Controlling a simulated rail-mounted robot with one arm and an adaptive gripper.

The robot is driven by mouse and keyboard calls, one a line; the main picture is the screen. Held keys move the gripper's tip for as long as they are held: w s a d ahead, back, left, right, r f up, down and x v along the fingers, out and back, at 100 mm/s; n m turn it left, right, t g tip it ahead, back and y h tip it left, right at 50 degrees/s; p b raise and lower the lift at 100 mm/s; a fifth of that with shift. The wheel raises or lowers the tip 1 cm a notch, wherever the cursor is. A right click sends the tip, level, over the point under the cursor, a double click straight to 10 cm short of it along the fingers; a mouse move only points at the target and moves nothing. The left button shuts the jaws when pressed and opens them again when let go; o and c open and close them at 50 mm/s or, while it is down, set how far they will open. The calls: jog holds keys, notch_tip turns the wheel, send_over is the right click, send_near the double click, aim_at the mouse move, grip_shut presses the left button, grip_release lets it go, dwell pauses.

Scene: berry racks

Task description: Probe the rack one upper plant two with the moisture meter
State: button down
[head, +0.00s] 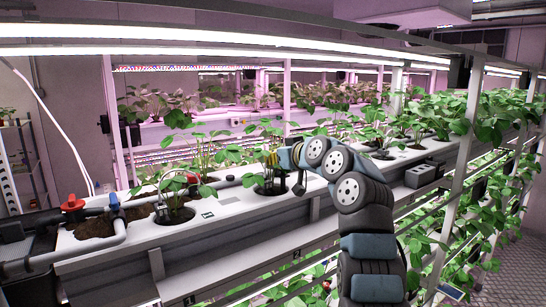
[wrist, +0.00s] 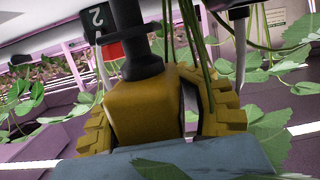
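My gripper (head: 284,159) is over the upper channel of the near rack, beside the second plant (head: 267,143) from the left. In the wrist view my gripper's ridged yellow fingers (wrist: 165,125) flank a yellow block with a black neck and shaft, which looks like the moisture meter (wrist: 145,105). It appears held, though a gap shows beside the right finger. The shaft points away from my gripper; its tip is out of view. A black and red tag marked 2 (wrist: 97,20) is just beyond. Thin green stems pass close to the right finger. The plant's dark pot (head: 270,188) is below my gripper.
A first plant (head: 178,187) stands to the left, near a pipe with a red valve (head: 72,203) and a blue valve (head: 114,202). More plants (head: 375,128) crowd the channel to the right. A pointed metal rod (wrist: 240,55) is right of my fingers. A rack post (head: 462,150) stands right.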

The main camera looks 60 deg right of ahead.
jog(key=shift+f+b, duration=0.75)
jog(key=shift+f, duration=0.85)
jog(key=c, duration=1.8)
grip_release()
jog(key=o, duration=1.2)
jog(key=shift+r, duration=0.15)
jog(key=shift+r+p, duration=0.7)
jog(key=shift+r, duration=2.2)
